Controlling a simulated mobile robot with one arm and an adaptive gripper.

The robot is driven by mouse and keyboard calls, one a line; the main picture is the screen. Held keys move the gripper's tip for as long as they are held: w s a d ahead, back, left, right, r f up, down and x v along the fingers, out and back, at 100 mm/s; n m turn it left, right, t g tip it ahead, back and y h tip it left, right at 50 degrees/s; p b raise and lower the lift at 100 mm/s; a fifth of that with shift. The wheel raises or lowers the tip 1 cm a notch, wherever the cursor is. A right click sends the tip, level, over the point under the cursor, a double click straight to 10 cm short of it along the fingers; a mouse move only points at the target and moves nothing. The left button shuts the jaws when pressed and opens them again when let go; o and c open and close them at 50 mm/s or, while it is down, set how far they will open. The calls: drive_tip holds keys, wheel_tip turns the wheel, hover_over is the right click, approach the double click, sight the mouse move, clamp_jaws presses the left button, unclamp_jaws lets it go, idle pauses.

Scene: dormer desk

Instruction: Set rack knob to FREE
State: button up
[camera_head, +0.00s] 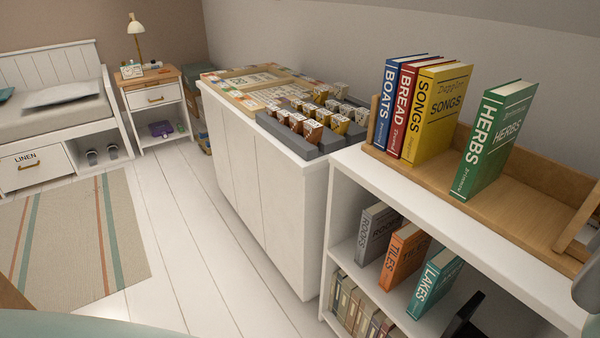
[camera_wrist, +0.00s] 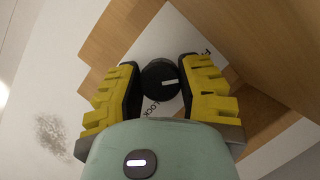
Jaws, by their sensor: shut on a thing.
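The round black knob (camera_wrist: 157,79) sits between the yellow-padded fingers of my gripper (camera_wrist: 161,88) in the wrist view. My gripper is shut on it, one finger on each side. A white pointer line on the knob's face runs toward the picture's right. The white label plate (camera_wrist: 186,47) behind it shows part of a word starting with F at upper right and letters like "LOCK" below the knob, partly hidden. The wooden rack (camera_head: 530,213) stands on the white shelf in the head view. The knob does not show there.
A green HERBS book (camera_head: 493,140) stands in the rack, apart from the blue, red and yellow books (camera_head: 436,110) at its left end. The white shelf unit (camera_head: 455,232) holds more books below. A white cabinet (camera_head: 262,160) with grey trays stands further back.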

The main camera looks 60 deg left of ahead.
drive_tip(key=o, duration=0.9)
drive_tip(key=shift+s, duration=0.1)
drive_tip(key=shift+r+p, duration=0.1)
drive_tip(key=shift+p, duration=0.35)
